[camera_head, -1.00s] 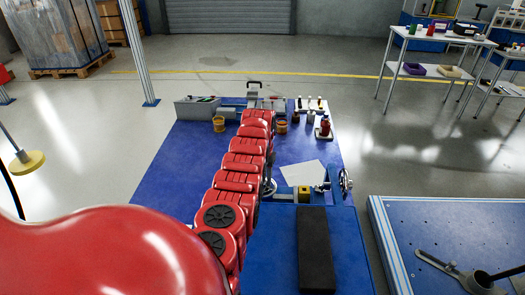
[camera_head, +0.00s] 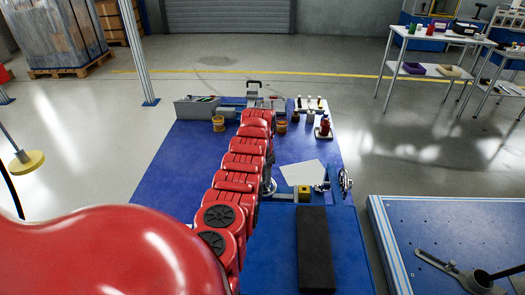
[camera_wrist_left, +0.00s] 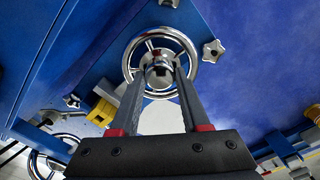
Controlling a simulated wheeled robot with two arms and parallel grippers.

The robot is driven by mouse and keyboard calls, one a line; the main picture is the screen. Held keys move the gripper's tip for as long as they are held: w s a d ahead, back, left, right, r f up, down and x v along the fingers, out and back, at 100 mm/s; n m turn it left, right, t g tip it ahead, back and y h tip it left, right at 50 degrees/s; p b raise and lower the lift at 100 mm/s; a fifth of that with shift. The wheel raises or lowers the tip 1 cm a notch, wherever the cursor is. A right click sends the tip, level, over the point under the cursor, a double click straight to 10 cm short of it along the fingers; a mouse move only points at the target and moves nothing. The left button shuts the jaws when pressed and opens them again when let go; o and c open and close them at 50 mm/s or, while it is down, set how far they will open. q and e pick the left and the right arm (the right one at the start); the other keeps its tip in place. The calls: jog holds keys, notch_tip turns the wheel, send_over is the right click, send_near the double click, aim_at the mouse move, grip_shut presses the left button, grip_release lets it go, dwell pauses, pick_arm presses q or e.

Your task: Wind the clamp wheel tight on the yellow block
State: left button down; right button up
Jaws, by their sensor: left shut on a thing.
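The yellow block (camera_head: 304,194) sits in the grey metal clamp on the blue bench; it also shows in the left wrist view (camera_wrist_left: 101,112). The silver clamp wheel (camera_wrist_left: 129,62) has a spoked rim and a central hub, and is partly hidden behind my red left arm in the head view (camera_head: 269,187). My left gripper (camera_wrist_left: 160,74) is shut on the wheel's hub, with its fingers reaching across the rim. The gripper itself is hidden in the head view. I cannot tell whether the clamp jaw touches the block. My right gripper is not in view.
A second silver wheel (camera_head: 345,181) stands at the bench's right edge. A white sheet (camera_head: 302,173) lies behind the block and a black pad (camera_head: 315,248) in front. Small bottles (camera_head: 323,126) and orange cups (camera_head: 218,123) stand farther back.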

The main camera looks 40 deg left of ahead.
pick_arm(q)
jog(key=shift+c, duration=1.9)
grip_release()
notch_tip(320, 180, up, 17)
jog(key=shift+r, duration=0.2)
